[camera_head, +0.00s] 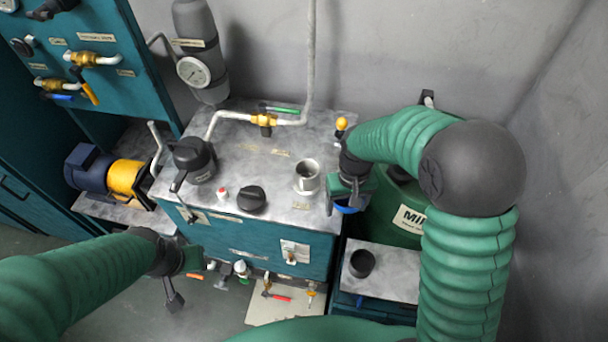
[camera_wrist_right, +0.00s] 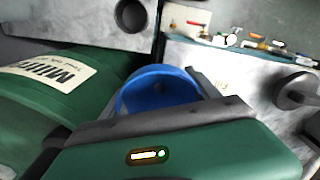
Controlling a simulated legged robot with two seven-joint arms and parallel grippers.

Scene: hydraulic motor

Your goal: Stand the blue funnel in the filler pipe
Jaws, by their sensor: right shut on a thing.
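The filler pipe (camera_head: 307,175) is a short open metal pipe standing on the grey top of the teal tank. My right gripper (camera_head: 346,202) is shut on the blue funnel (camera_head: 345,209), beside the tank's right edge and to the right of the pipe. The funnel's blue bowl (camera_wrist_right: 155,88) shows in the wrist view, its lower part hidden behind the gripper. Funnel and pipe are apart. My left gripper (camera_head: 178,290) hangs in front of the tank, away from both; its jaw opening is unclear.
A black knob (camera_head: 251,198), a red-and-white button (camera_head: 221,194) and a black cap (camera_head: 194,158) stand on the tank top (camera_head: 240,140). A green drum (camera_head: 400,215) is behind my right arm. A black cup (camera_head: 361,263) sits on the lower box. A yellow ball (camera_head: 341,124) rises near the back.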

